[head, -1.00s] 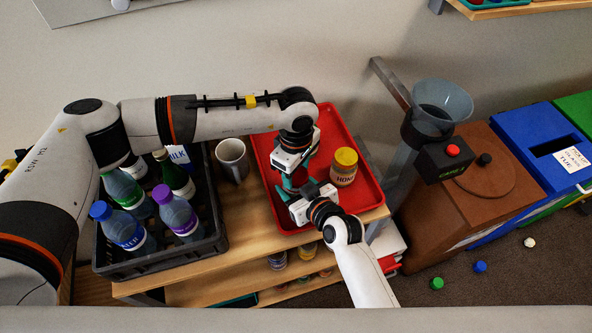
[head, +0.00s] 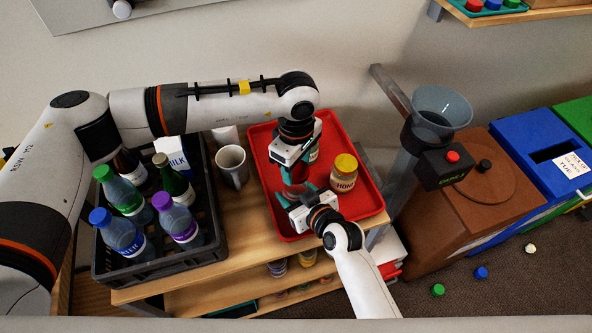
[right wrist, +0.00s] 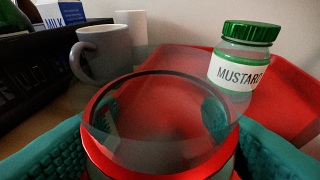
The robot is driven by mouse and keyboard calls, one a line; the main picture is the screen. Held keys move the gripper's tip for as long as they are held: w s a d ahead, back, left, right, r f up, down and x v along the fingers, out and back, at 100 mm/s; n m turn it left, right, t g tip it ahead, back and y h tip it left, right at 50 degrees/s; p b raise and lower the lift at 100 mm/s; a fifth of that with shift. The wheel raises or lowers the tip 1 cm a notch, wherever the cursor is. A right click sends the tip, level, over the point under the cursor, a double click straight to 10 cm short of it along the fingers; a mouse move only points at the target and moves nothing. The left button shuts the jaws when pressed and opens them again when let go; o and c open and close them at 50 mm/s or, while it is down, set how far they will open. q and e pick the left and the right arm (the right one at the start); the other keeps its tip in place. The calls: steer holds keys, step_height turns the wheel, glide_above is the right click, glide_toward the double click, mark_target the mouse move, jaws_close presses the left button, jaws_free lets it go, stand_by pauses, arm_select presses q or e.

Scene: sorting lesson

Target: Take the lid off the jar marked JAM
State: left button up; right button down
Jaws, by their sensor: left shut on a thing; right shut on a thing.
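A glass jar (right wrist: 160,125) stands between my right gripper's teal fingers in the right wrist view. Its rim looks open, with red showing in and around the glass; no marking on it is readable. My right gripper (head: 295,190) is shut on this jar over the front of the red tray (head: 372,208). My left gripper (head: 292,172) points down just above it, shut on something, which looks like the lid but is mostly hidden. The left gripper does not show in the right wrist view.
A honey jar (head: 344,176) with a yellow lid stands right of the grippers. A mustard jar (right wrist: 238,68) stands behind. A grey mug (head: 232,166) and a black crate of bottles (head: 160,262) are to the left. A funnel stand (head: 440,108) is at right.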

steer(key=shift+c, duration=1.6)
jaws_free()
